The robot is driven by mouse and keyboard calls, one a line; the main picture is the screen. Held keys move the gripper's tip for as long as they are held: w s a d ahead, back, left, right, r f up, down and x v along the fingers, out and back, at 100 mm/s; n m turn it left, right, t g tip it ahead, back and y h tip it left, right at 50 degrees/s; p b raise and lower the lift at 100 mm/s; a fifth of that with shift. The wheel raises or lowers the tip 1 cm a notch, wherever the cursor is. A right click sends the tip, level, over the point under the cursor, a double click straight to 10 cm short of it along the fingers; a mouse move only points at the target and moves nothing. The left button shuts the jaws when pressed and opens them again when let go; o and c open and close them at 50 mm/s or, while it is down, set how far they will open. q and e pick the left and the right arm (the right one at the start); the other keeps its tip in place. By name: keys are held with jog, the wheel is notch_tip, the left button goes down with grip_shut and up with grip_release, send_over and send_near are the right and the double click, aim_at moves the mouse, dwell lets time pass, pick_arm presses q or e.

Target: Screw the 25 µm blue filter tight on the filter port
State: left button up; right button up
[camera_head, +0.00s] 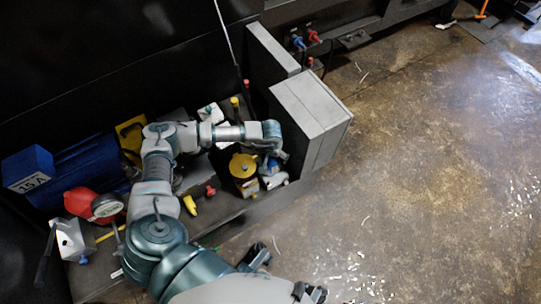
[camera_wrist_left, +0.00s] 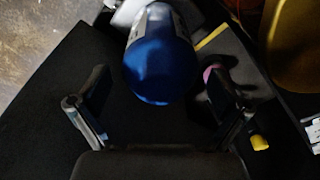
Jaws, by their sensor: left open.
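A blue cylinder with a rounded end (camera_wrist_left: 160,62) shows at the top middle of the left wrist view, with a pale part behind it. I take it for the blue filter; no 25 µm marking is readable on it. My left gripper (camera_wrist_left: 158,100) is open, one finger on each side below the blue cylinder, with gaps visible. In the head view the left gripper (camera_head: 275,157) is over the right part of the bench, close to a small blue part, partly hidden by the wrist. The filter port cannot be made out clearly.
A yellow round-topped part (camera_head: 243,165) stands left of the gripper. A grey cabinet (camera_head: 312,115) stands close on its right. Farther left are a blue box with a label (camera_head: 28,170), a red part with a gauge (camera_head: 82,202) and a yellow part (camera_head: 189,205). Open floor lies right.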

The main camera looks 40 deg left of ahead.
pick_arm(q)
jog(key=n, duration=0.3)
jog(key=shift+r+n+p, duration=0.15)
jog(key=shift+n+p, duration=0.15)
jog(key=shift+p, duration=0.1)
jog(key=n+p, duration=0.1)
jog(key=n, duration=0.2)
jog(key=shift+n+g+y, duration=0.3)
jog(key=shift+n, duration=0.9)
jog(key=n+p, duration=0.1)
jog(key=n, duration=0.3)
jog(key=shift+g+p, duration=0.3)
jog(key=shift+n, duration=0.5)
jog(key=c, duration=1.2)
jog(key=shift+m+b, duration=0.6)
jog(key=shift+m, duration=2)
pick_arm(e)
jog(key=shift+w+r, duration=0.25)
jog(key=shift+r, duration=0.55)
jog(key=shift+w+r, duration=0.25)
jog(key=shift+r, duration=0.5)
